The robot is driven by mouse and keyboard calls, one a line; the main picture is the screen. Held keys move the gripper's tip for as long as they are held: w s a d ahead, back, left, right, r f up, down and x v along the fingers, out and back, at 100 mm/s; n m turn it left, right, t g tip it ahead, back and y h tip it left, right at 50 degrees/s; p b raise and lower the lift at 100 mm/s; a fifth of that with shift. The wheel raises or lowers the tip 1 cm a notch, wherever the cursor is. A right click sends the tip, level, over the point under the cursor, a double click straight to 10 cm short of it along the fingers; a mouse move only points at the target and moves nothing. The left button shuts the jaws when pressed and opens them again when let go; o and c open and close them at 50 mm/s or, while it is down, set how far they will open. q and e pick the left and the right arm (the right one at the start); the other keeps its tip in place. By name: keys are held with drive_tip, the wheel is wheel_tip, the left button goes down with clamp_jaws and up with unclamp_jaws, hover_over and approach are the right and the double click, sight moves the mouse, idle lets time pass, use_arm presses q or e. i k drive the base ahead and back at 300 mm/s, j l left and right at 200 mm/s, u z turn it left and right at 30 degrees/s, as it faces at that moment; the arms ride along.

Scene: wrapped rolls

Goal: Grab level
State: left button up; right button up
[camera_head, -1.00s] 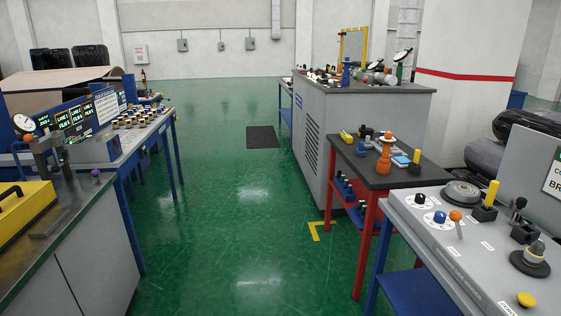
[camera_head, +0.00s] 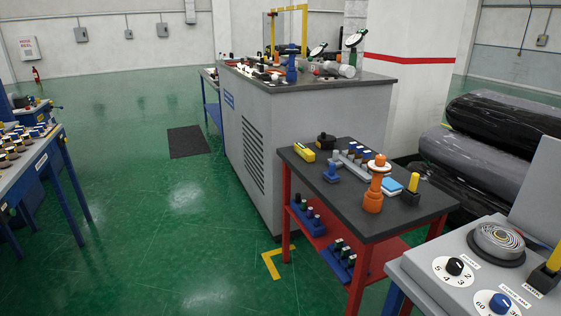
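A small yellow block-like object (camera_head: 304,152), possibly the level, lies at the back left corner of a dark-topped table (camera_head: 345,215) with red legs. It is too small to make out fully. An orange post-shaped tool (camera_head: 376,185) stands upright on the right half of the same table. Neither of my grippers is in view.
A blue tool (camera_head: 331,173), a blue-white box (camera_head: 392,187) and a yellow-handled piece (camera_head: 412,188) share the table. A control panel (camera_head: 460,262) is at the lower right, a grey cabinet (camera_head: 300,135) behind. Green floor (camera_head: 185,235) is clear at left-centre.

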sight(304, 152)
drive_tip(key=i+j+z, duration=0.1)
drive_tip(key=i, duration=0.2)
drive_tip(key=i+j+z, duration=0.15)
drive_tip(key=i+j, duration=0.25)
drive_tip(key=i, duration=0.4)
drive_tip(key=i+j+u, duration=0.15)
drive_tip(key=i, duration=0.5)
drive_tip(key=i+j, duration=0.2)
drive_tip(key=i, duration=0.5)
drive_tip(key=i+j+u, duration=0.1)
drive_tip(key=i, duration=0.55)
